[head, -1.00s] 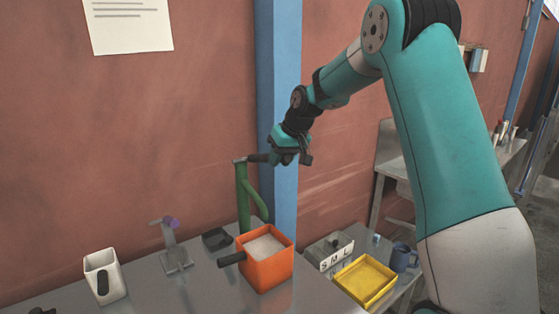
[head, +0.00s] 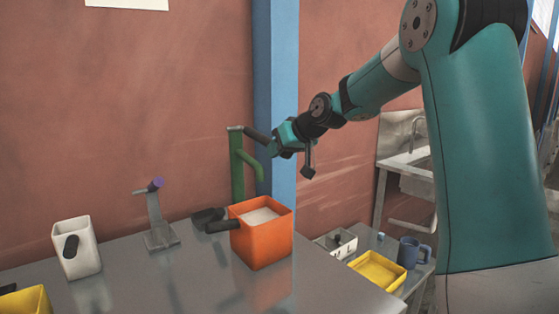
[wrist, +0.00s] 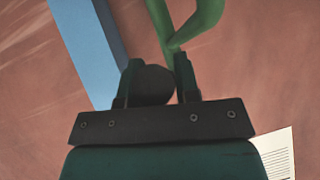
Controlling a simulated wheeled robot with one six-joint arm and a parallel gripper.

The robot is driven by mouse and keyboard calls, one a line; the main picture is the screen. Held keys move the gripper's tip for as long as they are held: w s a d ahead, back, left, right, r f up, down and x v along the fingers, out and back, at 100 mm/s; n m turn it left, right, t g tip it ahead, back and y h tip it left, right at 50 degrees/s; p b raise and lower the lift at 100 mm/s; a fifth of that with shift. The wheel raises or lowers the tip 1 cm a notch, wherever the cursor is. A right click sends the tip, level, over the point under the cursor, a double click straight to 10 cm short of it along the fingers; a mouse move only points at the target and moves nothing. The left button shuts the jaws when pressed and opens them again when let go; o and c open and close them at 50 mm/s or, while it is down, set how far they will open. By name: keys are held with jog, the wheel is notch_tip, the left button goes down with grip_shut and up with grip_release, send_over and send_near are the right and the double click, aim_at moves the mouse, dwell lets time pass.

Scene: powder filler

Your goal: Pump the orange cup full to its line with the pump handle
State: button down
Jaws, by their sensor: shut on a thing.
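The orange cup (head: 262,246) is square with a black side handle and stands on the metal bench in the head view. White powder (head: 260,216) lies inside it below the rim; I cannot make out a fill line. The green pump (head: 237,168) stands behind the cup, its curved spout (head: 253,167) above the cup's back side. The black pump handle (head: 256,136) slopes down rightward from the pump's top. My gripper (head: 275,145) is shut on the handle's outer end. In the wrist view, the handle's dark round end (wrist: 155,85) sits between my fingers (wrist: 157,78).
A white cup (head: 84,252), a metal stand with a purple top (head: 157,216) and a black scoop (head: 207,215) stand left of the orange cup. A yellow tray (head: 379,271), a blue mug (head: 409,254) and a lettered box (head: 335,243) are lower right. A blue post (head: 283,120) rises behind.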

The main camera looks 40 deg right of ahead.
jog(key=shift+f+b, duration=0.45)
jog(key=c, duration=0.8)
grip_release()
jog(key=shift+c, duration=0.2)
jog(key=b+v, duration=0.1)
jog(key=v, duration=1.6)
jog(key=shift+s, duration=0.3)
jog(key=shift+d+f, duration=0.1)
